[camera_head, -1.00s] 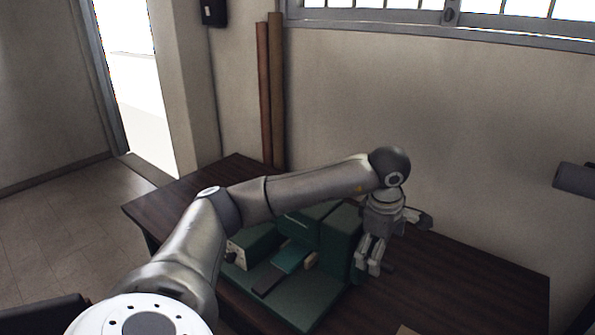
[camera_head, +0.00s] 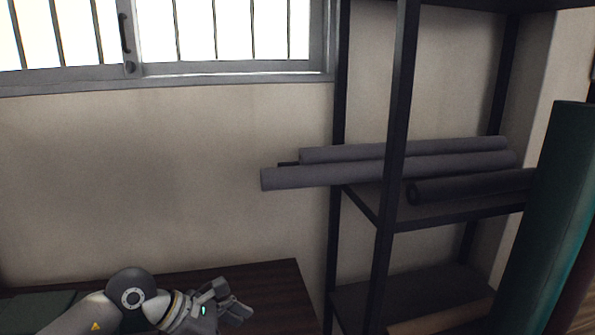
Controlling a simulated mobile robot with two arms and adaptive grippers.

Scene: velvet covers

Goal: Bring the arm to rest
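My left arm comes in at the bottom left. Its gripper (camera_head: 232,307) is near the bottom edge of the view, over the dark wooden table (camera_head: 283,281). Its fingers point right; the small, oblique view does not show whether they are open or shut, and I see nothing held. My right gripper is not in view.
Part of a green object (camera_head: 35,306) shows on the table at the lower left. A dark metal shelf (camera_head: 391,145) stands at the right, holding grey rolls (camera_head: 400,167) that stick out past its left side. A tall green roll (camera_head: 545,210) stands at the far right.

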